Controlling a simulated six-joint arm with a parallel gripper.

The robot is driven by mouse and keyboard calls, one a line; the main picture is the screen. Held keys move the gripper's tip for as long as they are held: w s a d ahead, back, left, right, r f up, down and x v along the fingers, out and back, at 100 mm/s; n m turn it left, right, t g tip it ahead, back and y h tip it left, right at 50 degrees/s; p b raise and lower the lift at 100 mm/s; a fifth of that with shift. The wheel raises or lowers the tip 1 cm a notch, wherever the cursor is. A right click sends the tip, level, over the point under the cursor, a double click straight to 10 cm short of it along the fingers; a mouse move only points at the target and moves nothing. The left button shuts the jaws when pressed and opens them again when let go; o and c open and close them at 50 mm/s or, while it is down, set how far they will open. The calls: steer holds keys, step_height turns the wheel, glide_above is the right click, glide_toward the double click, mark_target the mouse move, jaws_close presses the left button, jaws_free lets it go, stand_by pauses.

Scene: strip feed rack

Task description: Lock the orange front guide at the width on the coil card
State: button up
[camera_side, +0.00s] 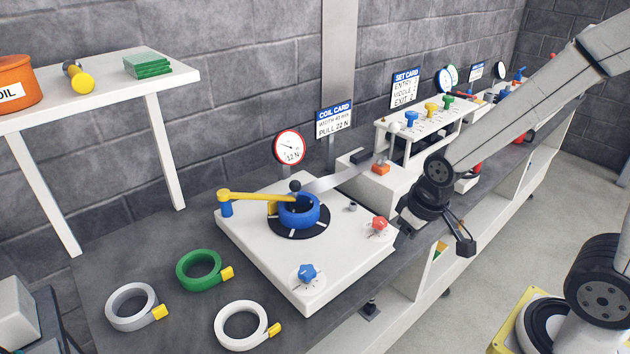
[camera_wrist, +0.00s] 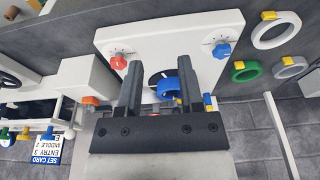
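The orange front guide (camera_side: 380,168) is a small block on the white entry block at the right end of the coil plate, beside the metal strip. In the wrist view a small orange part (camera_wrist: 91,100) shows left of my gripper. The coil card (camera_side: 334,118) stands on a post behind; its pull line seems to read 22 N, and its width figure is too small to read surely. My gripper (camera_wrist: 158,72) is open and empty, its two black fingers apart. In the side view it hangs at the bench's front edge, right of the guide and apart from it.
A blue coil (camera_side: 299,211) sits on the white plate under a yellow arm (camera_side: 255,196). Red (camera_side: 377,224) and blue (camera_side: 307,273) knobs stand near the plate's edge. A dial (camera_side: 289,147) seems to read 12 N. Loose coils lie at left; a raised rack (camera_side: 408,135) stands behind.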

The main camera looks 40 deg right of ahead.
steer(key=w+d+r+m+h, duration=0.15)
steer(key=w+d+m, duration=0.3)
steer(key=w, duration=0.65)
steer(key=m+g+h, duration=0.3)
steer(key=m, duration=1)
glide_toward(381, 158)
steer(key=f, duration=0.1)
steer(key=shift+d, duration=0.45)
steer(key=shift+x, duration=3.9)
jaws_close()
